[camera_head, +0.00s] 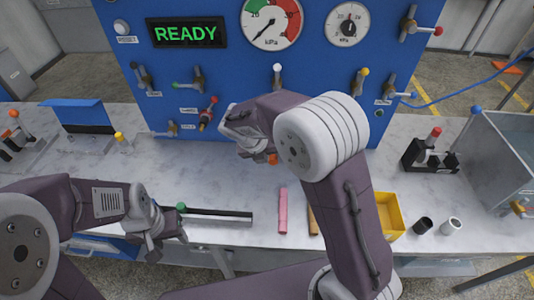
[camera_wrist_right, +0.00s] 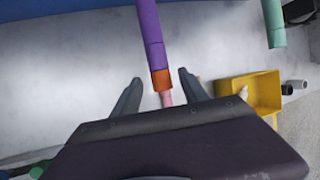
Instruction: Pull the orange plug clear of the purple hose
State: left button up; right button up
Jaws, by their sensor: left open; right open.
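The purple hose (camera_wrist_right: 151,35) hangs down from the top of the right wrist view. The orange plug (camera_wrist_right: 161,80) sits at its lower end, touching it. My right gripper (camera_wrist_right: 160,76) is open, with one finger on each side of the plug; gaps show on both sides. In the head view, my right wrist hides the purple hose, and a small orange bit (camera_head: 272,160), likely the plug, shows below it. My left gripper (camera_head: 163,238) is open and empty near the bench's front edge, at the left end of a dark rail.
A green hose (camera_wrist_right: 273,22) hangs to the right. The blue panel (camera_head: 225,75) with valves stands behind.

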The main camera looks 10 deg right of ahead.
jog(key=shift+d, duration=0.15)
grip_shut()
jog(key=shift+s+a, duration=0.2)
jog(key=shift+s, duration=0.4)
dwell(0.4)
jog(key=shift+s, duration=0.1)
jog(key=shift+s+a+p, duration=0.1)
jog(key=shift+s+a, duration=0.1)
jog(key=shift+s, duration=0.5)
jog(key=shift+s+a+p, duration=0.1)
jog(key=shift+s+a, duration=0.15)
jog(key=shift+s, duration=0.5)
jog(key=shift+s+a+p, duration=0.1)
jog(key=shift+s+a, duration=0.1)
jog(key=shift+s, duration=0.5)
jog(key=shift+f, duration=0.1)
